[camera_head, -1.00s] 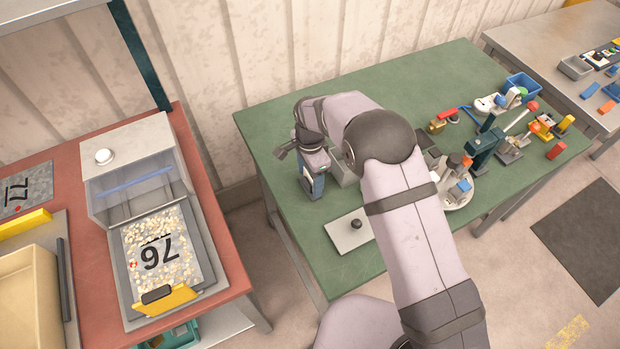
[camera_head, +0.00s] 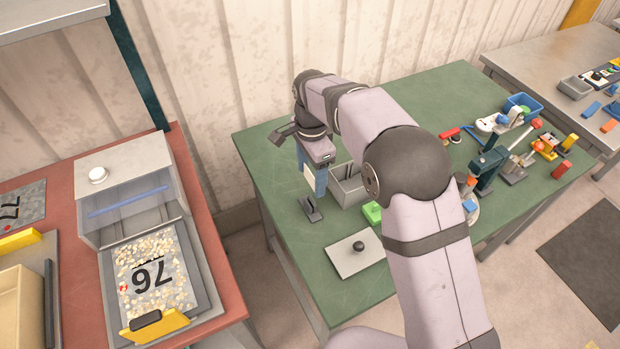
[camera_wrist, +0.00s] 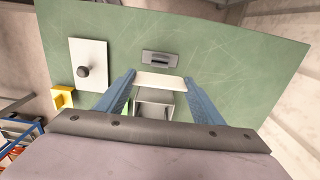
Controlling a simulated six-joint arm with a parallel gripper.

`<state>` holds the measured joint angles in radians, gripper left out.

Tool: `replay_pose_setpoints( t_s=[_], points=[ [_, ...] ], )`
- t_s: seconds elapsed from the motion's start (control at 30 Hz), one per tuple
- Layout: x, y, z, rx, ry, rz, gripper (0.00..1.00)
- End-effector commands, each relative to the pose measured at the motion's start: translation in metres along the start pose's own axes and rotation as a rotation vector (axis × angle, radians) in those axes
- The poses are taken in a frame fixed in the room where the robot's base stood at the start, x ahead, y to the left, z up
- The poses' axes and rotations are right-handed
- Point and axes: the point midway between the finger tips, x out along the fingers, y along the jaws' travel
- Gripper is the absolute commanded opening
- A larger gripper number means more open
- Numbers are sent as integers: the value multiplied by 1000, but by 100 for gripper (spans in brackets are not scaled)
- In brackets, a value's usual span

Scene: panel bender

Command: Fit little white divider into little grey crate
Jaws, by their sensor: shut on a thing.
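The little white divider (camera_head: 309,180) is a thin pale plate held between the blue fingers of my gripper (camera_head: 315,188). The divider also shows in the wrist view (camera_wrist: 160,81), spanning the gap between both fingertips. It is in the air over the green table. The little grey crate (camera_head: 347,186) is an open box just right of my gripper in the head view, with an upright partition visible inside. In the wrist view the crate (camera_wrist: 155,103) lies below and beyond the divider, partly hidden by it. The divider is apart from the crate.
A small grey slotted holder (camera_head: 311,209) stands empty below my gripper. A pale plate with a dark knob (camera_head: 355,255) lies nearer the front edge, with a green block (camera_head: 372,212) beside the crate. Several tools and parts crowd the table's right. The far left table top is clear.

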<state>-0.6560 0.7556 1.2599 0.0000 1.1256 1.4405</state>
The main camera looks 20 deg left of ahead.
Motion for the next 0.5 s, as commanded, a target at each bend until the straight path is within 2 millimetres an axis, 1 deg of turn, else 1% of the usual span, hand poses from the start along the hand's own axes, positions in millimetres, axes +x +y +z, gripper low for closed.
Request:
replay_pose_setpoints(
  t_s=[0.07, 0.17, 0.4, 0.5],
  points=[
    [-2, -1, -11, 4, 0, 1, 44],
    [-3, -4, -33, 7, 0, 2, 44],
    [1, -4, -101, 7, -1, 3, 44],
    [4, -2, -123, 6, -1, 2, 44]
  ],
)
